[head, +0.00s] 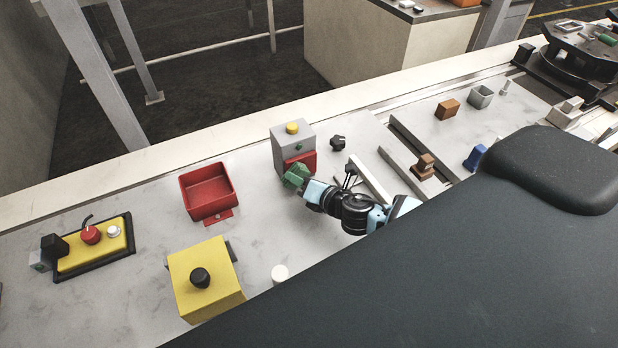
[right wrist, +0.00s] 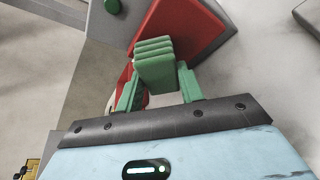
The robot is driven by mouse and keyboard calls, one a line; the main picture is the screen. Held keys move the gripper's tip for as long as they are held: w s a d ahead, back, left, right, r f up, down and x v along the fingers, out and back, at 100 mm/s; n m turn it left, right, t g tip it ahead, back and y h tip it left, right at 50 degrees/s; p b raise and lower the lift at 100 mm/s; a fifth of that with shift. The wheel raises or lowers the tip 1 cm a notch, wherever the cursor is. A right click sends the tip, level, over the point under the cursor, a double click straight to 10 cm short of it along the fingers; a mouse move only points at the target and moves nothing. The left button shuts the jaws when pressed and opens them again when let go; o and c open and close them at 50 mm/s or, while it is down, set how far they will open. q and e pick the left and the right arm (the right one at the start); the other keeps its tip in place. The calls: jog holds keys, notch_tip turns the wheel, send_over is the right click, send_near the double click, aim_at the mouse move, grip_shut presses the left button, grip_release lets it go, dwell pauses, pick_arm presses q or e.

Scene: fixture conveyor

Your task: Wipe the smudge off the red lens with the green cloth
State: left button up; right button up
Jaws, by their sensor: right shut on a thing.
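The red lens (head: 303,160) is on the front of a grey box (head: 291,139) with a yellow knob on top. It also shows as a large red face in the right wrist view (right wrist: 180,22). My right gripper (head: 303,182) is shut on the green cloth (head: 295,175), a folded pad that also shows between the fingers in the right wrist view (right wrist: 155,68). The cloth is right in front of the lens and covers its lower left part; I cannot tell whether they touch. No smudge can be made out. My left gripper is not in view.
A red bin (head: 208,191) and a yellow box with a black knob (head: 206,283) stand to the left. A black knob (head: 338,142) is right of the grey box. Grey rails (head: 425,148) and small blocks lie further right. The counter between bin and grey box is clear.

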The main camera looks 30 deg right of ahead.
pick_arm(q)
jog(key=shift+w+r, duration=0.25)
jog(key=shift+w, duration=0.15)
pick_arm(e)
jog(key=shift+w+a+r, duration=0.15)
jog(key=shift+a+r, duration=0.05)
jog(key=shift+a, duration=0.25)
jog(key=shift+s+a, duration=0.1)
jog(key=shift+s, duration=0.65)
jog(key=shift+s+f+p, duration=0.1)
jog(key=shift+s+p, duration=0.4)
jog(key=shift+s, duration=1.75)
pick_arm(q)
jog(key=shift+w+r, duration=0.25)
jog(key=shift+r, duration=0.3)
pick_arm(e)
jog(key=shift+s, duration=0.1)
jog(key=shift+s+a, duration=0.15)
jog(key=shift+s, duration=1.2)
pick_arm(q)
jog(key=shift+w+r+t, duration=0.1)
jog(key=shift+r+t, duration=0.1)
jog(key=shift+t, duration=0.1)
